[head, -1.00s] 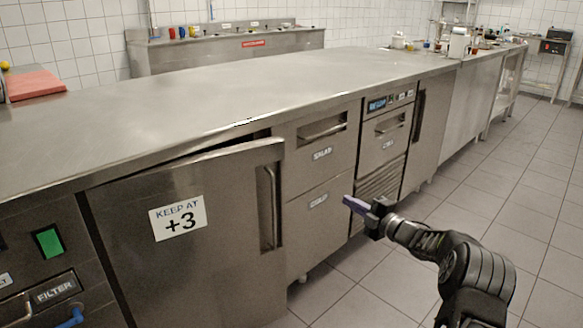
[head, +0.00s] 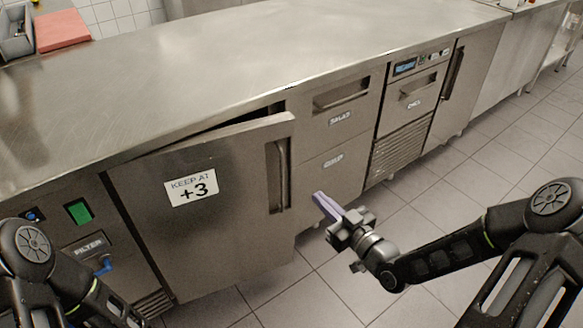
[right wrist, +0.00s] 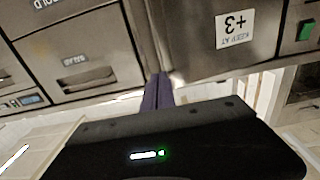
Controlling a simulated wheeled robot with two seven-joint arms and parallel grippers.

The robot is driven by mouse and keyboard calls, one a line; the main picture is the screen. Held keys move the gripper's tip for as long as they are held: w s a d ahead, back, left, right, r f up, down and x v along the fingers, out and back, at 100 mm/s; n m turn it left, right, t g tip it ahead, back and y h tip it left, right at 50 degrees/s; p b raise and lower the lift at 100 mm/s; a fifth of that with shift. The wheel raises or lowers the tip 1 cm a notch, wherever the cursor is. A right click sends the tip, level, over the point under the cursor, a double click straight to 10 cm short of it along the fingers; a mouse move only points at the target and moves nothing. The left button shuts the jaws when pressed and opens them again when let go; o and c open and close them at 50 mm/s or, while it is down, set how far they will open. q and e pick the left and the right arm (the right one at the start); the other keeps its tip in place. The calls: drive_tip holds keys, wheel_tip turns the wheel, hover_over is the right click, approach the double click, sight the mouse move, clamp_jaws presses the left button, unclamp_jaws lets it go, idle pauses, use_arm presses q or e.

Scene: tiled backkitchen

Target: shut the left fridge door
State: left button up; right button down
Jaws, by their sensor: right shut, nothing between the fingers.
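The left fridge door (head: 225,235) is a steel panel with a "KEEP AT +3" label and an upright recessed handle (head: 279,175) near its right edge. It stands partly open, with a dark gap along its top under the worktop. My right gripper (head: 318,197) is shut and empty, its purple fingers just right of the door's free edge; I cannot tell whether they touch it. In the right wrist view the shut fingers (right wrist: 158,88) point at the place where the door (right wrist: 200,40) and the drawer fronts meet. My left arm shows at the lower left, its gripper out of view.
The steel worktop (head: 220,65) overhangs the fridge. Drawers (head: 335,120) and a second handled door (head: 465,85) are to the right. The tiled floor (head: 330,285) in front is free.

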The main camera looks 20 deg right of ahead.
drive_tip(key=shift+w, duration=0.1)
drive_tip(key=x, duration=1.4)
use_arm(q)
drive_tip(key=shift+f, duration=0.1)
